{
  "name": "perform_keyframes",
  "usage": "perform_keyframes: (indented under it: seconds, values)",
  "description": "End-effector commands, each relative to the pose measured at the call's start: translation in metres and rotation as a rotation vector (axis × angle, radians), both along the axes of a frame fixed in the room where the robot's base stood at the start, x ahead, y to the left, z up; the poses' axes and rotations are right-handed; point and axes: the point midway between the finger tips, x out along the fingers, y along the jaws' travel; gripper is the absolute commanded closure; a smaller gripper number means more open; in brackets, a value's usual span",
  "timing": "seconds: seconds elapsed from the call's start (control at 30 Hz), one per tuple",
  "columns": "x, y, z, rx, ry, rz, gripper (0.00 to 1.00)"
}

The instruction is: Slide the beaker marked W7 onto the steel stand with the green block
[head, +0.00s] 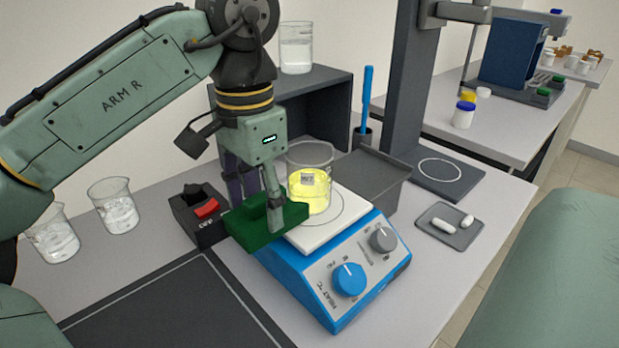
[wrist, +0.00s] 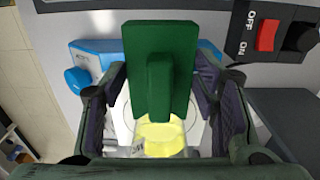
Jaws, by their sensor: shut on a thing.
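The beaker marked W7 (head: 310,180) holds yellow liquid and stands upright on the white top plate (head: 335,222) of a blue hotplate. My gripper (head: 262,204) is shut on the upright grip of the green block (head: 262,228), at the left edge of the plate beside the beaker. In the wrist view the block (wrist: 160,65) sits between my fingers, with the yellow beaker (wrist: 163,138) right against or close to it; I cannot tell whether they touch. The grey flat-topped stand (head: 378,176) is right behind the hotplate, on the beaker's far side.
A black switch box (head: 200,212) with a red switch stands left of the hotplate. Two clear beakers (head: 115,205) are farther left. A dark shelf (head: 320,100) rises behind.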

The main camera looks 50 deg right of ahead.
Motion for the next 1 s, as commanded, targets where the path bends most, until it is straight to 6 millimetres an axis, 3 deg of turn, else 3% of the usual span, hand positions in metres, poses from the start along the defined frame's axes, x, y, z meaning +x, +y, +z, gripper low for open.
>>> perform_keyframes:
  seconds: [0.6,1.0]
  values:
    - [-0.001,-0.022,0.001,-0.001,0.0,-0.001,0.8]
    - [-0.001,-0.024,0.0,-0.001,0.0,0.0,0.8]
